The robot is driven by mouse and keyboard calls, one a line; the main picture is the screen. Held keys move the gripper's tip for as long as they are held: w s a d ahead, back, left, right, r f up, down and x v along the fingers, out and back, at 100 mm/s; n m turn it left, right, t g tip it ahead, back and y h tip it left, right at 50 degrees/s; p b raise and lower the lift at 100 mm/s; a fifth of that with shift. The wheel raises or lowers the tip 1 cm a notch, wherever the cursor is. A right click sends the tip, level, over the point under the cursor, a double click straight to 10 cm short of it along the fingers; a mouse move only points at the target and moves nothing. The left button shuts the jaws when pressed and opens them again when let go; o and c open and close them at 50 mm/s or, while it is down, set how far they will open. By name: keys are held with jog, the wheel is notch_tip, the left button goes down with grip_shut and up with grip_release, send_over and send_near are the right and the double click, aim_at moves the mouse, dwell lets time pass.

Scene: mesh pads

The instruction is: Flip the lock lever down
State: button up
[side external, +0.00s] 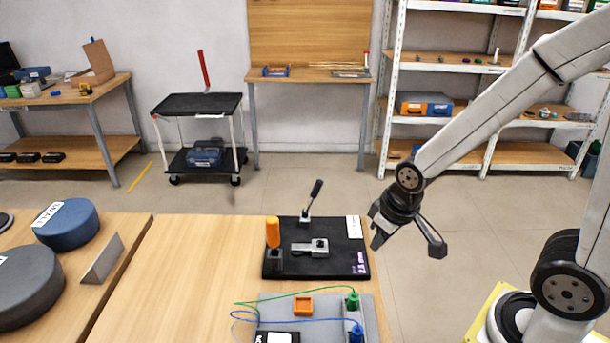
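A black board (340,262) lies on the wooden table. At its back a lever with a black handle (316,190) rises from a small pale base, tilted up to the right. At its left an orange handle (273,232) stands upright on a dark block. A grey metal latch-like piece (310,248) lies flat between them. The frame does not label which handle is the lock lever. My gripper (408,244) hangs right of the board, apart from both handles. Its two fingers are spread wide, with nothing between them.
Round dark weights (68,224) and a metal plate (103,258) are on the left. The table (190,270) left of the boards is clear.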

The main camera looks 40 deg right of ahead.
jog(key=shift+w+f, duration=0.1)
jog(key=shift+w, duration=0.3)
grip_shut()
jog(key=w+d+f+n+t+h, duration=0.1)
jog(key=w+f+n+t+h, duration=0.2)
jog(key=w, duration=0.4)
jog(key=w+d+f+n+t+h, duration=0.1)
jog(key=w+f+n+t+h, duration=0.1)
jog(key=w+t, duration=0.4)
jog(key=w+d+f+n+t+h, duration=0.1)
jog(key=w+f+n+t+h, duration=0.2)
jog(key=w, duration=0.6)
jog(key=shift+w+d+f+n+t+h, duration=0.3)
jog(key=shift+w+d+n+t+h, duration=0.1)
jog(key=shift+t, duration=0.8)
jog(key=r, duration=0.1)
send_over(312, 198)
jog(key=w+a, duration=0.2)
jog(key=a, duration=0.2)
jog(key=shift+s+d+f, duration=0.35)
jog(key=shift+s+d, duration=0.3)
jog(key=shift+d, duration=0.05)
jog(key=shift+s+d+f, duration=0.3)
jog(key=shift+s+d, duration=0.3)
jog(key=shift+d, duration=0.1)
